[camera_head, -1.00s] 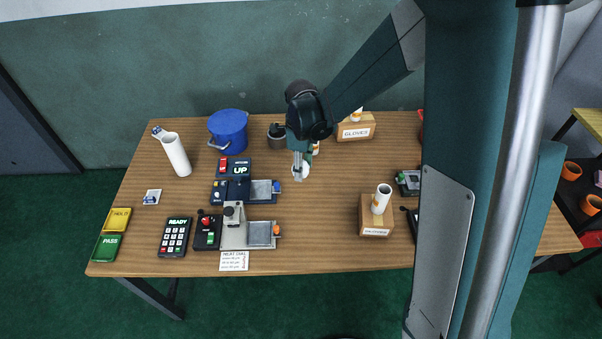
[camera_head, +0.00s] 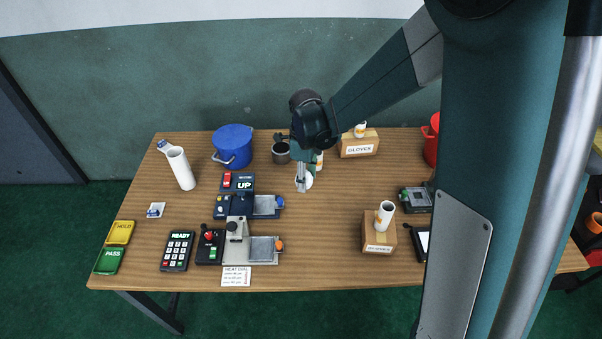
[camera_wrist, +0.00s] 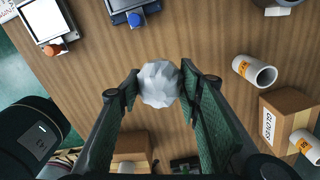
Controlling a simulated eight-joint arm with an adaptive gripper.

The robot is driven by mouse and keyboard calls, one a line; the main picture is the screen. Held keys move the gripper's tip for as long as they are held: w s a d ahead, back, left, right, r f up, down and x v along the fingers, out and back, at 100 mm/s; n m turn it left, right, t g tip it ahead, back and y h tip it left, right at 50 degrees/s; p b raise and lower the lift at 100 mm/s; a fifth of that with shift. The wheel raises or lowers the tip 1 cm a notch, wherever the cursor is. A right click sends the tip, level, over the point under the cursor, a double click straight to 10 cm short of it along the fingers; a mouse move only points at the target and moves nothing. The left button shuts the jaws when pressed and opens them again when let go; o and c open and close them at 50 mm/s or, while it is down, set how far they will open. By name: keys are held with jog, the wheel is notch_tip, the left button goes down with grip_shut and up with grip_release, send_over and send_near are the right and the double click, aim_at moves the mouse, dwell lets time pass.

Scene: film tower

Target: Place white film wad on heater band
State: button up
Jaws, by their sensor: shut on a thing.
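The white film wad (camera_wrist: 158,83) is a faceted white ball. In the wrist view it sits between the two fingers of my gripper (camera_wrist: 158,88), which is shut on it. In the head view my gripper (camera_head: 302,184) points down and the wad (camera_head: 308,180) shows partly behind its fingers, right of the two stations. I cannot tell its height above the table. The front station has a grey plate (camera_head: 264,250) with an orange knob, above a heat dial card (camera_head: 236,276). The rear station has a grey plate (camera_head: 266,204) with a blue knob. I cannot tell which part is the heater band.
A blue bucket (camera_head: 233,143) and a dark cup (camera_head: 281,153) stand at the back. A keypad (camera_head: 176,252) is front left.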

notch_tip(320, 180, up, 6)
jog(key=m+p, duration=0.1)
jog(key=p, duration=0.5)
send_over(283, 147)
jog(key=shift+s+r, duration=0.1)
jog(key=shift+r, duration=0.05)
jog(key=shift+d, duration=0.1)
jog(key=shift+f+b, duration=0.3)
jog(key=shift+f, duration=2.85)
jog(key=shift+f, duration=1.9)
jog(key=shift+f+b, duration=0.2)
jog(key=shift+b, duration=0.1)
jog(key=o, duration=0.8)
jog(key=shift+r, duration=0.1)
jog(key=shift+c, duration=0.2)
